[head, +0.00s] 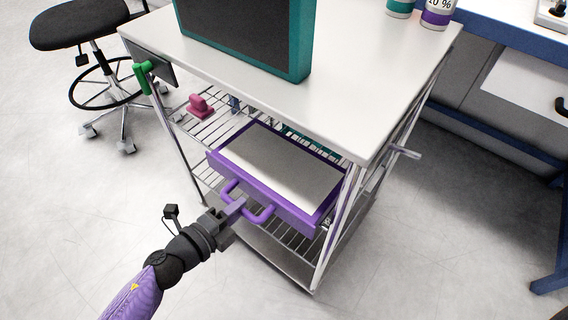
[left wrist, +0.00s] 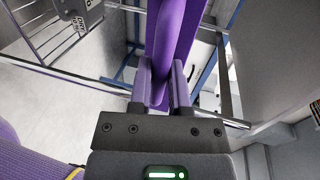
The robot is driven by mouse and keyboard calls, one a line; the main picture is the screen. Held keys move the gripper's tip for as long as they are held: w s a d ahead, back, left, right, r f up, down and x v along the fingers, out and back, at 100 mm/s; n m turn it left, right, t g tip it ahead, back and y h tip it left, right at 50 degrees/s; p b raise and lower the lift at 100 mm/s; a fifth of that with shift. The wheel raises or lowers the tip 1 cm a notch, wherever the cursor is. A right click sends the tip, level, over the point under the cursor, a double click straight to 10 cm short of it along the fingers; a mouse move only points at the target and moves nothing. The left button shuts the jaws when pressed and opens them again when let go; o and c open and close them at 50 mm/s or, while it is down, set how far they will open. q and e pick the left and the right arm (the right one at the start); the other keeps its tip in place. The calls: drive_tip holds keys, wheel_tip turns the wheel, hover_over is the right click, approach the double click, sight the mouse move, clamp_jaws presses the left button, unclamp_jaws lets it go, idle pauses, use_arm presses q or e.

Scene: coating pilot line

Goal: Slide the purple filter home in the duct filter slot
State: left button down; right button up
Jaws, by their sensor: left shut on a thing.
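The purple filter (head: 278,170) is a flat tray-like frame with a grey panel on top and a purple loop handle on its front. It lies on the wire shelf under the white top of a trolley, its front edge sticking out towards me. My left gripper (head: 238,206) is shut on the handle. In the left wrist view the purple handle (left wrist: 165,50) passes between the two fingers (left wrist: 161,88). I cannot make out the duct filter slot in either view. My right gripper is not in view.
The trolley's white top (head: 375,85) overhangs the filter's back, and a metal post stands close at its right. A teal-framed dark panel (head: 300,45) stands on top. A pink object (head: 200,106) sits on the shelf. A black stool (head: 80,24) stands back left; the floor at front is clear.

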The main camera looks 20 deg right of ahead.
use_arm(q)
drive_tip(key=shift+v, duration=1.2)
drive_tip(key=shift+f, duration=0.2)
drive_tip(key=shift+c, duration=2.4)
unclamp_jaws()
drive_tip(key=p+v, duration=0.3)
drive_tip(key=v, duration=0.7)
